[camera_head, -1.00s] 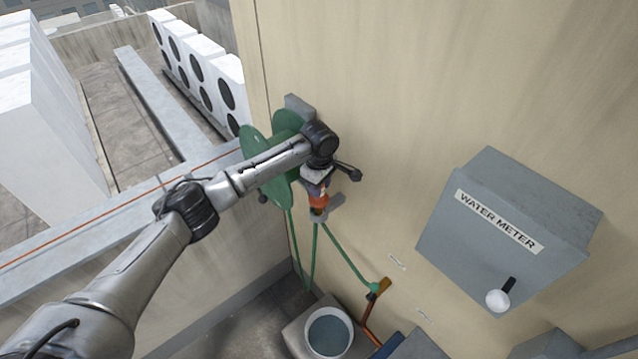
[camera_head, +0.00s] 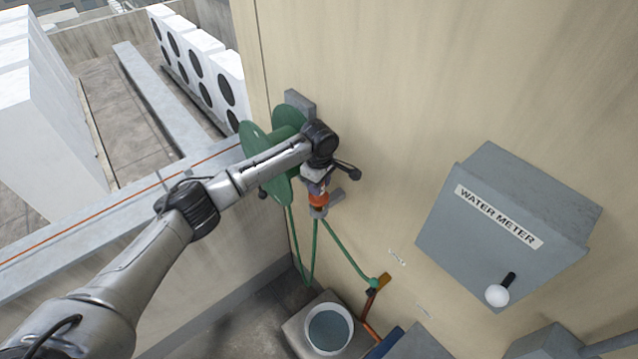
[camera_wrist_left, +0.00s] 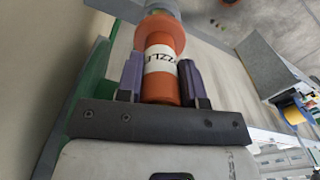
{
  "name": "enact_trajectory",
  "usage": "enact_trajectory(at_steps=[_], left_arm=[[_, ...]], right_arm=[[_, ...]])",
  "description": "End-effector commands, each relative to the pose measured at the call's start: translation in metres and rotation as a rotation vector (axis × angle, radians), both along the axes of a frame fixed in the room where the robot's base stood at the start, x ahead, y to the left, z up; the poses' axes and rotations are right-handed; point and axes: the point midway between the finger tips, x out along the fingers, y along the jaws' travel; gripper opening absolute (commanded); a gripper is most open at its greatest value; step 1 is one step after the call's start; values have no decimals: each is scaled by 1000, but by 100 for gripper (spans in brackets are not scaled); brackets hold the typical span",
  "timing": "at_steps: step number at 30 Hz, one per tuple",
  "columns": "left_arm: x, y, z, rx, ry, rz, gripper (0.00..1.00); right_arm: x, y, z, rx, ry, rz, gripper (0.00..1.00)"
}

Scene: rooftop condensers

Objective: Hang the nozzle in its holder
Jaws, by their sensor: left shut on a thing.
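The orange nozzle (camera_wrist_left: 160,66), with a white label, is held between the purple fingers of my left gripper (camera_wrist_left: 158,82). In the head view the nozzle (camera_head: 317,200) points down beside the wall below my left wrist, and my left gripper (camera_head: 317,183) is shut on it. The grey holder (camera_head: 335,197) juts from the wall at the nozzle's lower end. In the wrist view the holder (camera_wrist_left: 118,9) meets the nozzle's far end. I cannot tell how deep the nozzle sits in it. My right gripper is not in view.
A green hose reel (camera_head: 260,160) is mounted on the wall behind my left arm. A green hose (camera_head: 343,253) hangs below to a tap (camera_head: 383,281). A bucket (camera_head: 329,329) stands underneath. A water meter box (camera_head: 510,215) with a handle is on the wall at right.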

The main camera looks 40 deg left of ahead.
Motion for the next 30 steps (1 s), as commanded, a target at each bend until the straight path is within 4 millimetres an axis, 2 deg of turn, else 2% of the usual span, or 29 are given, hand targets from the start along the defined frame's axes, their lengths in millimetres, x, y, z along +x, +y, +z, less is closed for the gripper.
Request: enact_trajectory(at_steps=[30], left_arm=[[0, 0, -19, 0, 0, 1, 3]], right_arm=[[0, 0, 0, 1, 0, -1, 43]])
